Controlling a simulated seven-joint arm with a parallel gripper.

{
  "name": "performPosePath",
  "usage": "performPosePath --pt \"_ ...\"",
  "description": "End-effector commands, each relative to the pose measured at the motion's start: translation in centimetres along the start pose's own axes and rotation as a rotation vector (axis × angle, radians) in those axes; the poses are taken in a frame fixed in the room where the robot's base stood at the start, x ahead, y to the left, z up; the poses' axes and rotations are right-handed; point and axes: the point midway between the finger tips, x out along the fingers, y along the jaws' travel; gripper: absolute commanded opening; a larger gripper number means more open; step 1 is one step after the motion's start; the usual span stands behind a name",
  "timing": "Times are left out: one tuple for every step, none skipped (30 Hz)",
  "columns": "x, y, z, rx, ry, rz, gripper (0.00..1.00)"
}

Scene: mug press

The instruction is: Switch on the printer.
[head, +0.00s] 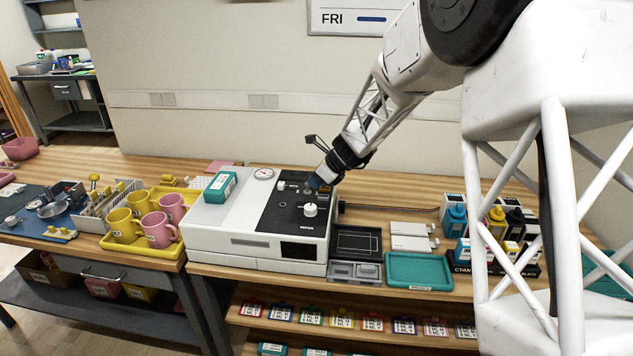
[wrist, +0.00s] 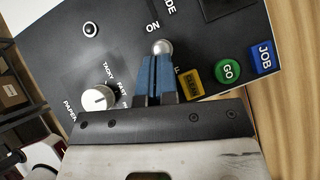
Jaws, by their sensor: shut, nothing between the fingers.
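The printer (head: 215,238) is a white box on the wooden bench with a black control panel (head: 270,212) on its top right. In the wrist view, a silver ball-tipped switch (wrist: 162,47) stands beside the ON label on that panel. My gripper (wrist: 156,62) has its blue fingers together, with the tips right at the switch's ball. I cannot tell whether they touch it. In the head view my gripper (head: 314,186) is low over the panel and hides part of it. The lower part of the switch is hidden behind the fingers.
Near the fingers are a white knob (wrist: 97,98), a yellow button (wrist: 194,84), a green GO button (wrist: 228,72) and a blue JOB button (wrist: 263,57). A teal box (head: 221,187) lies on the printer. Mugs (head: 160,228) stand left; a teal tray (head: 419,271) lies right.

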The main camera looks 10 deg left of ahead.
Motion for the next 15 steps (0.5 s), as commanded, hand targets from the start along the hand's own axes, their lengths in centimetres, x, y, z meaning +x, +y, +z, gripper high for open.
performPosePath --pt "0.03 0.03 0.05 0.0 0.0 0.0 0.0" --pt "0.03 0.04 0.08 0.0 0.0 0.0 0.0" --pt "0.04 0.05 0.13 0.0 0.0 0.0 0.0" --pt "0.04 0.06 0.16 0.0 0.0 0.0 0.0" --pt "0.04 0.06 0.19 0.0 0.0 0.0 0.0" --pt "0.05 0.07 0.24 0.0 0.0 0.0 0.0" --pt "0.06 0.08 0.27 0.0 -0.001 0.0 0.0" --pt "0.07 0.09 0.31 0.0 -0.001 0.0 0.0" --pt "0.08 0.1 0.36 0.0 -0.001 0.0 0.0" --pt "0.1 0.11 0.39 0.0 -0.001 0.0 0.0" --pt "0.11 0.11 0.43 0.0 -0.001 0.0 0.0" --pt "0.13 0.13 0.48 0.0 -0.001 0.0 0.0" --pt "0.15 0.14 0.53 0.0 -0.001 0.0 0.0" --pt "0.16 0.14 0.55 0.0 -0.001 0.0 0.0" --pt "0.16 0.13 0.53 0.0 -0.001 0.0 0.0"
